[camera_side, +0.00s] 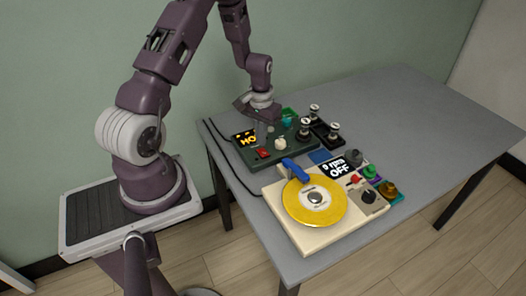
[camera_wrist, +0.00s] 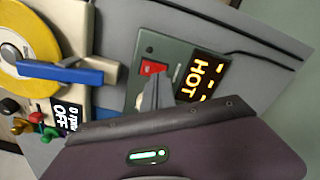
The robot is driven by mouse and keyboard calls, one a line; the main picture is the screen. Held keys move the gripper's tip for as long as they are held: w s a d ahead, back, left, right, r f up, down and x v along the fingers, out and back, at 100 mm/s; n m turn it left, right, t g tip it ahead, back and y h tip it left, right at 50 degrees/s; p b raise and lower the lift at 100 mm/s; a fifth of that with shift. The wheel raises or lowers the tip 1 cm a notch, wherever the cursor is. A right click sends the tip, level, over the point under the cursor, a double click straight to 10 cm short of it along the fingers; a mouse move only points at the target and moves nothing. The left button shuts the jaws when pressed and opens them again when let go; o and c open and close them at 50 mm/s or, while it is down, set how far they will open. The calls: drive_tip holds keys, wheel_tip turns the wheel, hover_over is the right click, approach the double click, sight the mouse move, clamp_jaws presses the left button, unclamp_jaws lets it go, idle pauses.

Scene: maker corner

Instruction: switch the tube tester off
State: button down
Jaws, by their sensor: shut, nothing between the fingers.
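The tube tester, a dark green box (camera_side: 288,150), stands near the table's left side; its panel also shows in the wrist view (camera_wrist: 171,50). Its display (camera_side: 246,138) glows orange with "HOT", readable in the wrist view (camera_wrist: 200,77). A red rocker switch (camera_side: 263,154) sits on the panel's near left part and shows in the wrist view (camera_wrist: 153,67). My gripper (camera_side: 268,131) is over the tester, fingers together and empty. In the wrist view its fingertips (camera_wrist: 151,84) lie right beside the switch, partly covering the panel; I cannot tell whether they touch.
A cream turntable (camera_side: 310,237) with a yellow record (camera_side: 322,212) and blue arm (camera_side: 295,170) stands close in front; its display (camera_side: 338,167) reads "OFF". A pale knob (camera_side: 280,144) and several tube-like parts (camera_side: 333,128) crowd the tester. The table's right side (camera_side: 440,115) is clear.

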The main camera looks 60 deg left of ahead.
drive_tip(key=shift+r, duration=2.35)
wheel_tip(320, 180, up, 12)
drive_tip(key=m+t, duration=0.1)
drive_tip(key=m, duration=0.1)
hover_over(261, 150)
drive_tip(key=d, duration=0.7)
drive_tip(key=s+d+r+t, duration=0.1)
drive_tip(key=d+r, duration=0.3)
drive_tip(key=r, duration=0.1)
drive_tip(key=s+d+r+m+t, duration=0.1)
drive_tip(key=s+d+r, duration=0.3)
drive_tip(key=s, duration=0.4)
drive_tip(key=s+d+r+m+t, duration=0.2)
drive_tip(key=s+d+r+m, duration=0.1)
drive_tip(key=s+d+r, duration=0.2)
drive_tip(key=s+d, duration=0.2)
drive_tip(key=s, duration=0.2)
drive_tip(key=shift+d+t, duration=0.15)
drive_tip(key=shift+t, duration=0.15)
